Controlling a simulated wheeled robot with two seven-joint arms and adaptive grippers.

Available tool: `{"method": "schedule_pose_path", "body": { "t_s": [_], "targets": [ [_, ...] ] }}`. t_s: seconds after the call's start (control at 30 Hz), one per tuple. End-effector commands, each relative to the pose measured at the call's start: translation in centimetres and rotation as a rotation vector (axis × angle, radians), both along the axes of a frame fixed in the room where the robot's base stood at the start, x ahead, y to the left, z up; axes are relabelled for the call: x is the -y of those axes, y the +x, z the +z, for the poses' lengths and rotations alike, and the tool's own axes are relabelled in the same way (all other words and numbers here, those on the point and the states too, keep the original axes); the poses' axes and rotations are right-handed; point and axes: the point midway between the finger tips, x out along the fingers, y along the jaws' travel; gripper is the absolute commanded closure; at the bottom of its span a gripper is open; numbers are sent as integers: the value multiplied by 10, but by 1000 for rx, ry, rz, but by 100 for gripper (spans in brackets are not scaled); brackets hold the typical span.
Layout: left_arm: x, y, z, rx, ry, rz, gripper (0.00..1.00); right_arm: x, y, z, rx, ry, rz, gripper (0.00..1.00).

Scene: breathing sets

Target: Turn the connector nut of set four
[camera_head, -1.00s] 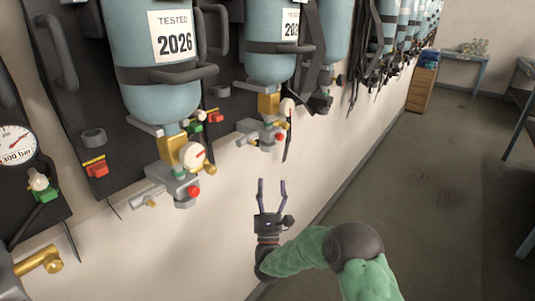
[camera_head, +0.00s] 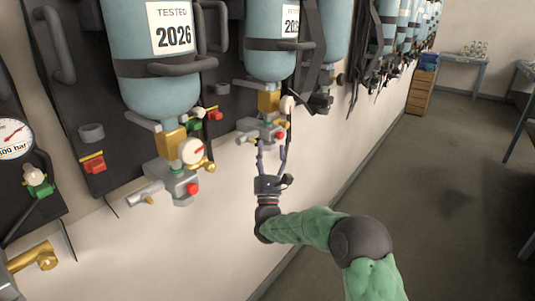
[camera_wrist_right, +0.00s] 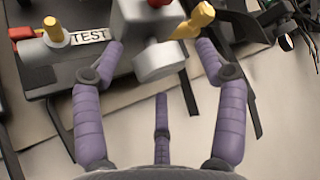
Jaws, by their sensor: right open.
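Several breathing sets hang on the wall, each with a pale blue cylinder; I cannot read which one is set four. The second large cylinder (camera_head: 270,55) from the left has a grey valve block (camera_head: 262,131) under it. My right gripper (camera_head: 272,150) is just below this block, pointing up at it. In the right wrist view, the purple fingers of my right gripper (camera_wrist_right: 160,68) are spread on either side of a grey round connector nut (camera_wrist_right: 158,58). They are apart and not closed on it. My left gripper is not in view.
In the wrist view, a yellow lever (camera_wrist_right: 195,20) is close to the right finger, and a TEST label (camera_wrist_right: 90,36) is at left. The floor (camera_head: 420,200) at right is clear.

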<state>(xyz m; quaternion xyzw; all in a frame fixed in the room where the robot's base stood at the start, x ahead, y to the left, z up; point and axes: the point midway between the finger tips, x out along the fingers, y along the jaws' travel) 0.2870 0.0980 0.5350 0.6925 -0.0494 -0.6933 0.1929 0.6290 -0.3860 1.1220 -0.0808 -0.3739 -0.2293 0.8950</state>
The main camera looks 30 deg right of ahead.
Motion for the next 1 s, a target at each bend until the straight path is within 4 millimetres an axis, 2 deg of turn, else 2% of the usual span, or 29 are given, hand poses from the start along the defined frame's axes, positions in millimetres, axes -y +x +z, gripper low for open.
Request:
{"method": "schedule_pose_path", "body": {
  "t_s": [0.1,0.3,0.73,1.0],
  "targets": [
    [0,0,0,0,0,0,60,0,0,0,0,0,0,27],
    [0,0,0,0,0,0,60,0,0,0,0,0,0,84],
    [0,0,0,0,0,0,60,-2,1,-1,-2,0,-36,85],
    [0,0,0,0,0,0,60,-5,3,-2,-9,0,-196,85]
  ]
}}
